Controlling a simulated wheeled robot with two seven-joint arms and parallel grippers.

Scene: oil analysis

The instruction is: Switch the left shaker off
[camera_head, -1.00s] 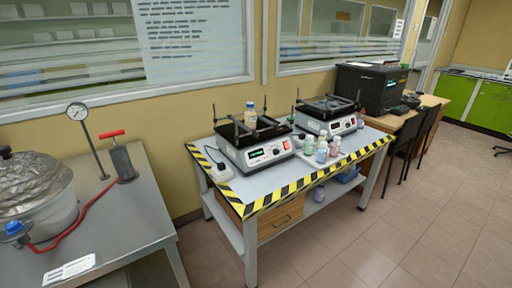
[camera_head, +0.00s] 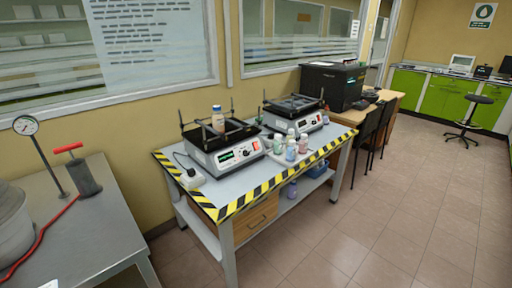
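The left shaker (camera_head: 222,150) stands on the left part of a table with a yellow-black striped edge. Its front panel has a lit green display, a knob and a red switch (camera_head: 256,144) at the right end. Neither of my grippers is in view.
Several small bottles (camera_head: 291,149) stand on a tray in front of the right shaker. A white power strip (camera_head: 191,179) lies left of the left shaker. A grey bench with a hand pump (camera_head: 84,176) is at lower left. The tiled floor (camera_head: 390,220) at right is clear.

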